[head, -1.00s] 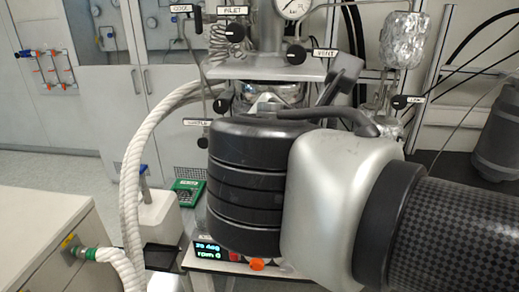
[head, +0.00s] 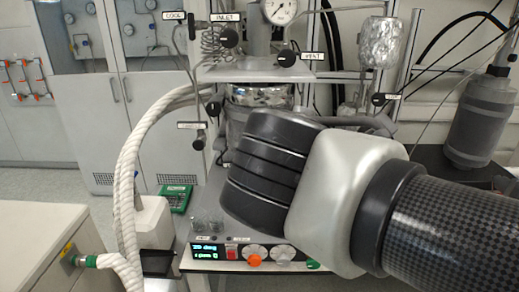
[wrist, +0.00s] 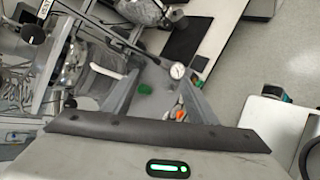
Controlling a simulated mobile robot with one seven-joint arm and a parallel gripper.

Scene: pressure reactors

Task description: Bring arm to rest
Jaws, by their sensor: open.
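My arm reaches in from the right of the head view, with its dark ridged wrist joint (head: 265,170) in front of the lower part of the reactor (head: 258,96). My gripper (wrist: 163,78) shows in the wrist view as two grey fingers spread apart, with nothing between them. In the head view the fingers are hidden behind my wrist. The reactor's metal vessel, top plate (head: 262,71) and pressure gauge (head: 281,10) stay in sight above my wrist.
A control box (head: 250,255) with a lit display and knobs stands under my wrist. A thick white hose (head: 128,175) curves at the left. A green device (head: 175,197) lies beside the stand. A foil-wrapped vessel (head: 378,45) and a grey bottle (head: 477,120) stand at the right.

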